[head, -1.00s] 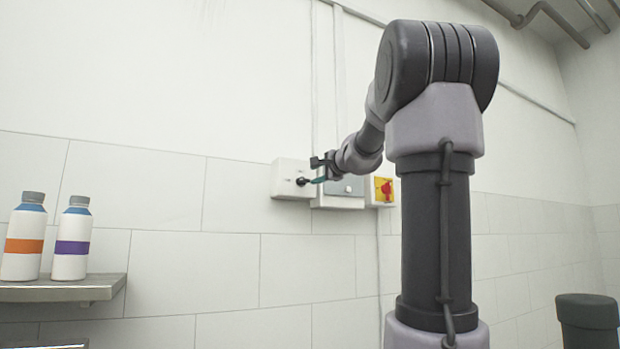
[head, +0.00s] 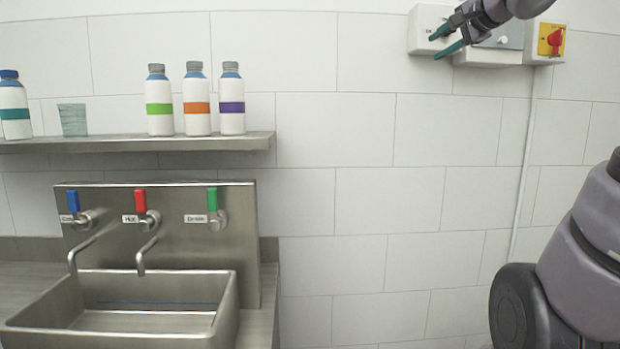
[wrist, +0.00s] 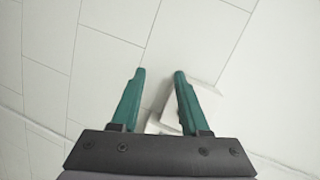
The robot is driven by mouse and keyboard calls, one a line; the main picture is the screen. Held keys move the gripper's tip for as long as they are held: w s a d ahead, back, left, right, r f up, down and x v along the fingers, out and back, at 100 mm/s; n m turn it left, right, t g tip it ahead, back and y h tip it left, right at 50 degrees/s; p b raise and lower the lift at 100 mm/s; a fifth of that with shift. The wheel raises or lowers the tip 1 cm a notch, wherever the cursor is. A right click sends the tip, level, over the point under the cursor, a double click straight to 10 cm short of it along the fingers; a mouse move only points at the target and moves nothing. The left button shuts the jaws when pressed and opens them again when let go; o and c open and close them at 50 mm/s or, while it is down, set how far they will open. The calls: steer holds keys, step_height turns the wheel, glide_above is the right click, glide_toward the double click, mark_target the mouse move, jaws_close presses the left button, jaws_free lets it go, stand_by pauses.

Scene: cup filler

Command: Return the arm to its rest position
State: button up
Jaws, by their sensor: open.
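My gripper (head: 449,39) is at the upper right of the head view, in front of the white wall boxes. Its two green fingers are spread apart with nothing between them. In the wrist view my gripper (wrist: 158,78) also shows open and empty, facing the tiled wall. A white box (wrist: 170,115) shows between and beyond the fingers there. My arm's upper part shows at the right of the head view, partly out of frame.
White switch boxes (head: 490,52) and a yellow panel with a red knob (head: 552,40) are on the wall by my gripper. A shelf (head: 140,143) with bottles and a cup (head: 73,119) stands left, above a sink (head: 120,330) with three taps. The wall between is clear.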

steer(key=s+a+f+n+g, duration=0.4)
steer(key=s+f, duration=0.6)
steer(key=f, duration=0.2)
steer(key=s+a+f+n+g+h, duration=0.1)
steer(key=s+a+f+n+g, duration=0.3)
steer(key=s+f, duration=0.6)
step_height(320, 180, down, 2)
steer(key=shift+s+f+n, duration=0.25)
steer(key=shift+s+n, duration=0.05)
steer(key=shift+s, duration=0.05)
